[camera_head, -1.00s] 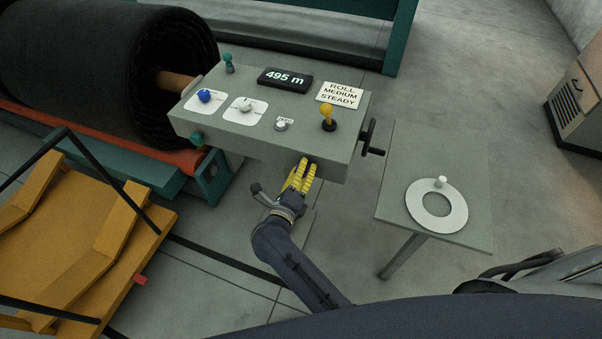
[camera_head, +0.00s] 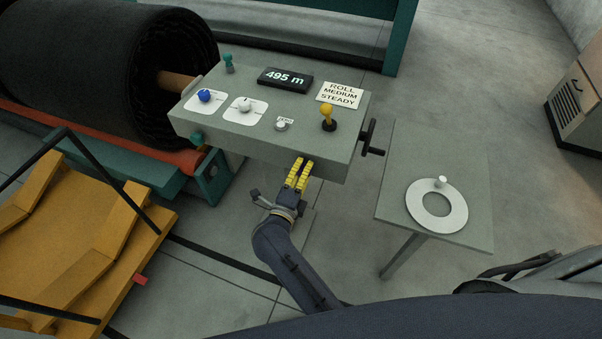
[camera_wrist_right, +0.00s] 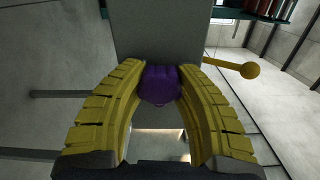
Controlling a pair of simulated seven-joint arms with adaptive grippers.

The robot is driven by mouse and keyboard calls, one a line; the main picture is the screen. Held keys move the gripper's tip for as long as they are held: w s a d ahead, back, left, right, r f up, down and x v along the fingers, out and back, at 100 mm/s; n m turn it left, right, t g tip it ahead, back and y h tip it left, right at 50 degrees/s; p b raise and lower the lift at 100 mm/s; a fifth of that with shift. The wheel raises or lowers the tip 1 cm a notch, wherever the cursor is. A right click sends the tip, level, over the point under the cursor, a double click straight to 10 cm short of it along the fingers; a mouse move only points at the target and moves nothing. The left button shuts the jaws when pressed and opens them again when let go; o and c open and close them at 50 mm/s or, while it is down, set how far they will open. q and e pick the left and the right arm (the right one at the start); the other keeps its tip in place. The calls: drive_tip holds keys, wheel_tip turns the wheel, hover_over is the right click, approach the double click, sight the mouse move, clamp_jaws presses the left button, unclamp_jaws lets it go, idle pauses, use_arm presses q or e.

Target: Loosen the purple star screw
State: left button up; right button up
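The purple star screw (camera_wrist_right: 160,85) shows in the right wrist view, against a grey face of the control box (camera_head: 235,140). In the head view it is hidden by my right gripper (camera_head: 301,165), which is at the box's lower front edge. In the right wrist view the two yellow fingers of the right gripper (camera_wrist_right: 162,75) lie on either side of the screw. Their tips appear to press on its left and right sides. My left gripper is not in view.
The box top carries a blue knob (camera_head: 205,96), a white knob (camera_head: 245,106), a display (camera_head: 285,79) and a yellow lever (camera_head: 327,116). A black crank (camera_head: 370,138) sticks out at its right. A side table (camera_head: 395,200) holds a white ring (camera_head: 421,212).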

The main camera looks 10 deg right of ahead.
drive_tip(key=o, duration=0.4)
drive_tip(key=shift+s+a, duration=0.1)
drive_tip(key=shift+s, duration=0.05)
drive_tip(key=shift+v, duration=1.4)
drive_tip(key=shift+s+a, duration=0.1)
drive_tip(key=shift+a, duration=0.05)
